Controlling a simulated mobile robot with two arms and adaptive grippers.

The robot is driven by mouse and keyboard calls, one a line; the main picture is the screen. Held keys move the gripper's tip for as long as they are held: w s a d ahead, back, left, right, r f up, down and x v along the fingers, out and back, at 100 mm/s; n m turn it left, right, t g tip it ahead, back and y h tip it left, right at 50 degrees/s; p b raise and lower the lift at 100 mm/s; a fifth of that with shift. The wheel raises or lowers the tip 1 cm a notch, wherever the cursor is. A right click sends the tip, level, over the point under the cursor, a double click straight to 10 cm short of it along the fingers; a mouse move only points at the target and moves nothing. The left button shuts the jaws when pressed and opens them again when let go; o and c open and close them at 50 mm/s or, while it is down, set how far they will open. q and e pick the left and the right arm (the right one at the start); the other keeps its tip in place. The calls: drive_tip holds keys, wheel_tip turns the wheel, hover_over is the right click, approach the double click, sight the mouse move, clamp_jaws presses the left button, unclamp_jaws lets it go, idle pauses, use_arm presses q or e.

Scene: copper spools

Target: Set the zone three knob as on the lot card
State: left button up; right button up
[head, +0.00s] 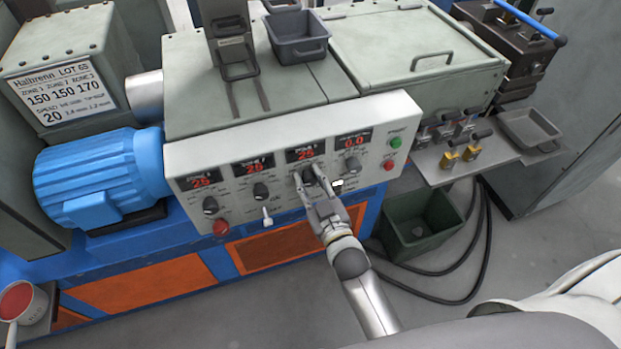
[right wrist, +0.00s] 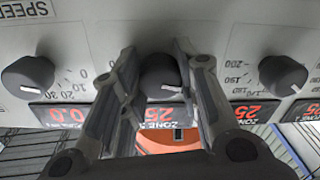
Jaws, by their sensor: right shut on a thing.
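The zone three knob (head: 309,174) is a dark round knob on the pale control panel, below the zone three display (head: 306,147), which reads about 25 in red. My right gripper (head: 309,179) is shut on this knob, one finger on each side. In the right wrist view the knob (right wrist: 160,76) sits between the fingers (right wrist: 155,62), upside down, with a white mark near its lower edge. The fingers hide much of its scale. The lot card (head: 62,94) at upper left reads zones 150, 150, 170 and speed 20. My left gripper is out of view.
Beside it are the zone two knob (head: 261,190), zone one knob (head: 210,205) and speed knob (head: 353,164). A red button (head: 221,227) and a toggle (head: 266,216) sit low on the panel. A green bin (head: 420,222) stands below right.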

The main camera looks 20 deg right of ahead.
drive_tip(key=m+p, duration=0.1)
drive_tip(key=m, duration=0.2)
drive_tip(key=shift+m, duration=0.4)
drive_tip(key=m+p, duration=0.1)
drive_tip(key=m, duration=0.2)
drive_tip(key=shift+m, duration=0.3)
drive_tip(key=m, duration=0.3)
drive_tip(key=shift+m+p, duration=0.3)
drive_tip(key=shift+m, duration=0.1)
drive_tip(key=shift+m+h, duration=0.3)
drive_tip(key=shift+m, duration=1.7)
drive_tip(key=o, duration=1)
drive_tip(key=shift+o, duration=0.2)
